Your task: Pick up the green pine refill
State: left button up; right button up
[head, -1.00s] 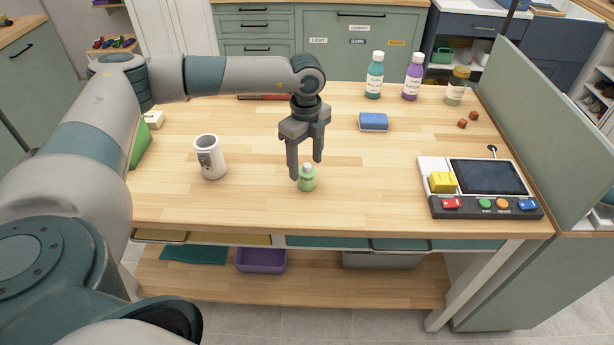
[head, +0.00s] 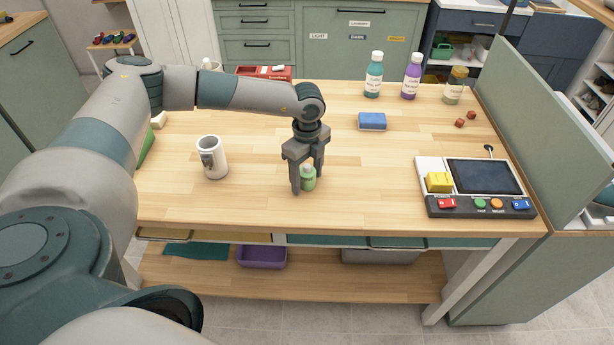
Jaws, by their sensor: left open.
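The green pine refill (head: 309,181) is a small light green bottle with a pale cap, standing upright near the front middle of the wooden table (head: 400,200). My left gripper (head: 307,184) points down over it, open, with one finger to the left of the bottle and the other at its right and slightly behind. The fingers reach down to about the bottle's height and partly hide its cap. I cannot tell whether either finger touches it. My right gripper is not in view.
A white mug (head: 212,158) stands to the left. A teal bottle (head: 374,75), a purple bottle (head: 412,76) and a jar (head: 456,86) stand at the back. A button console (head: 478,205) sits at the right.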

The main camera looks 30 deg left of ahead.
aim_at(307, 165)
pick_arm(q)
jog(key=c, duration=1.2)
jog(key=shift+o, duration=0.2)
jog(key=shift+r, duration=0.1)
jog(key=shift+r+b, duration=0.5)
notch_tip(307, 165, up, 2)
jog(key=shift+r+b, duration=0.15)
jog(key=shift+b, duration=0.6)
jog(key=s+d+r+b, duration=0.4)
jog(key=d+r, duration=0.3)
jog(key=d, duration=0.3)
jog(key=shift+s+d+r+b, duration=0.3)
jog(key=shift+s, duration=0.15)
